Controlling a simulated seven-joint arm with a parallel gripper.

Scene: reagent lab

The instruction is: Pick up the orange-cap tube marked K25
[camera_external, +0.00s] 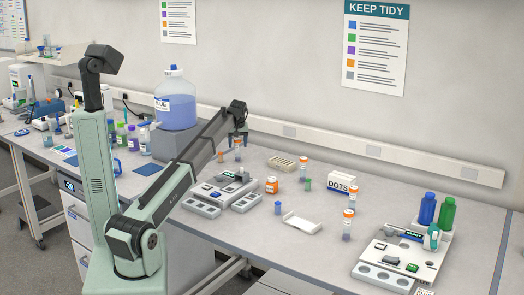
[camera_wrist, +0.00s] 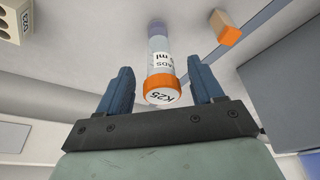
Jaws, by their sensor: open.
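The orange-cap tube marked K25 (camera_wrist: 160,82) is in the middle of the wrist view, with K25 on its cap top and a pale label with black print on its body. My gripper (camera_wrist: 158,68) is open, one blue finger to each side of the tube in the picture. No finger visibly touches it. In the external view my gripper (camera_external: 239,131) is at the back of the bench, above an orange-cap tube (camera_external: 238,145), which appears to be the same one. Its marking is too small to read there.
More orange-capped tubes (camera_external: 303,163) (camera_external: 348,218) stand to the right. A grey device (camera_external: 225,187), an orange jar (camera_external: 271,185), a beige block (camera_external: 281,163) and a DOTS box (camera_external: 342,184) are around.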

